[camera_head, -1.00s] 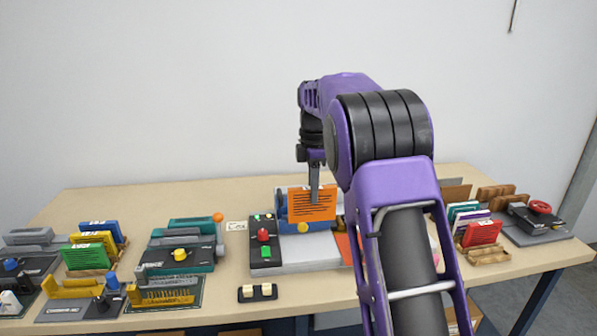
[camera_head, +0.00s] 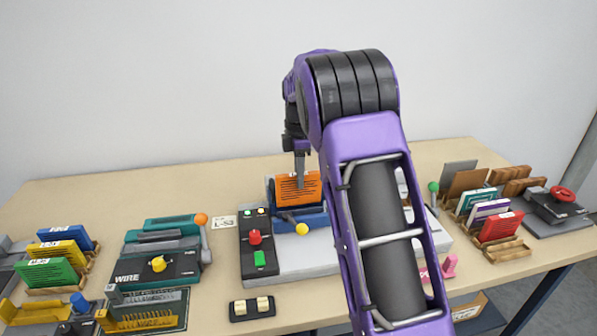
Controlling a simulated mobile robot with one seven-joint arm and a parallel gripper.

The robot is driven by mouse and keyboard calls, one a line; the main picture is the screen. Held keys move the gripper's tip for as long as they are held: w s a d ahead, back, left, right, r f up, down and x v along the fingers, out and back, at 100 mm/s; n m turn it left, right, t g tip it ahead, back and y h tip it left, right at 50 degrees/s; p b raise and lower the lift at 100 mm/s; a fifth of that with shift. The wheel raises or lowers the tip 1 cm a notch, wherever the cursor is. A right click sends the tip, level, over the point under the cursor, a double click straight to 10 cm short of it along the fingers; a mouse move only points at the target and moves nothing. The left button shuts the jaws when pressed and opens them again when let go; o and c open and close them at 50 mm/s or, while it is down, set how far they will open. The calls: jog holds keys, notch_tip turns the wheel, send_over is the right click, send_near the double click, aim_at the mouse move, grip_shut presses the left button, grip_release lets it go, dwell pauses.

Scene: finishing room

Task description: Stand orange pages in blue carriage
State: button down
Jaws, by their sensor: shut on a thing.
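The orange pages (camera_head: 297,190) are a thin upright sheet block with dark printed lines, at the middle of the table. My gripper (camera_head: 299,183) points down and is shut on their upper edge. The blue carriage (camera_head: 287,217), with a yellow knob on its front, sits on a grey-white machine bed. The pages stand upright with their lower edge hidden behind the carriage's front wall. I cannot tell whether they touch its floor. My purple arm hides the carriage's right part.
A control box (camera_head: 256,243) with red and green buttons stands left of the carriage. A teal wire machine (camera_head: 157,262) is further left, beside a rack of colored books. Card racks (camera_head: 505,250) stand at right. Bare table lies behind the carriage.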

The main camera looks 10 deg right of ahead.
aim_at(300, 202)
jog(key=shift+f+b, duration=0.7)
jog(key=shift+f, duration=1.85)
jog(key=shift+f, duration=0.6)
jog(key=c, duration=1)
grip_release()
jog(key=shift+c, duration=0.2)
jog(key=shift+r, duration=0.15)
jog(key=shift+r+p, duration=0.8)
jog(key=shift+r, duration=4.65)
